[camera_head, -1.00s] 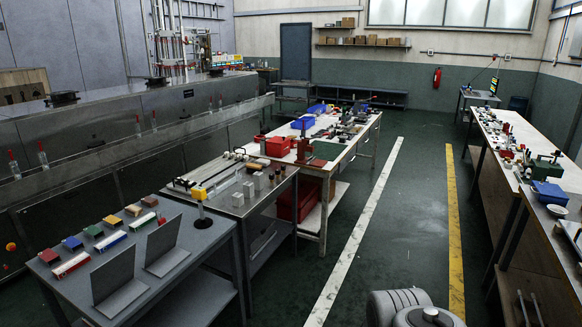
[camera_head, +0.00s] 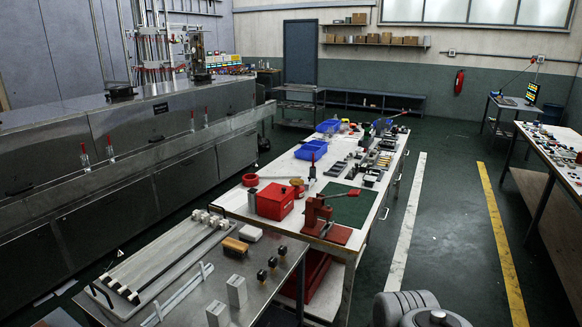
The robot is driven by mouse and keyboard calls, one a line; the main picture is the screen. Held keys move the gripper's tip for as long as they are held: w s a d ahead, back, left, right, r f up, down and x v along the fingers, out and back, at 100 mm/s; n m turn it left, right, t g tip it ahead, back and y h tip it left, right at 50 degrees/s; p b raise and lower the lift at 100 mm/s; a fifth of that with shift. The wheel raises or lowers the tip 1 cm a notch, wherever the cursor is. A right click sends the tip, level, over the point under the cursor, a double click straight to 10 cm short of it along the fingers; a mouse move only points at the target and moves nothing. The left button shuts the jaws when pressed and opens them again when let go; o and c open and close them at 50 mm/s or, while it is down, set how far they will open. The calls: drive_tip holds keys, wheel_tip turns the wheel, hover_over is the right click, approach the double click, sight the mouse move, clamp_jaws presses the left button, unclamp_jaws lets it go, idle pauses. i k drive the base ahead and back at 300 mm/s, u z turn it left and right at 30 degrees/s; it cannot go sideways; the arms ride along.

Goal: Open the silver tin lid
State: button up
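I cannot make out a silver tin or its lid for certain. Many small items lie on the white-topped workbench (camera_head: 330,221), too small to tell apart. Two upright silver blocks, one nearer (camera_head: 218,314) and one behind it (camera_head: 236,291), stand on the near metal table (camera_head: 187,288); I cannot tell whether either has a lid. My gripper is not in view. A rounded grey part at the bottom edge looks like part of my own body.
A red box (camera_head: 274,201), a red press (camera_head: 318,215) and blue bins, one in front (camera_head: 310,150), stand on the workbench. A long steel machine (camera_head: 150,150) runs along the left. Open floor (camera_head: 440,210) lies right of the workbench. Another bench (camera_head: 560,150) is at the right.

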sight(308, 181)
drive_tip(key=u, duration=0.05)
drive_tip(key=i, duration=0.75)
drive_tip(key=u, duration=0.05)
drive_tip(key=k, duration=0.5)
drive_tip(key=z, duration=1.15)
drive_tip(key=i, duration=1.1)
drive_tip(key=u, duration=0.5)
drive_tip(key=i, duration=0.65)
drive_tip(key=u, duration=0.75)
drive_tip(key=i, duration=0.55)
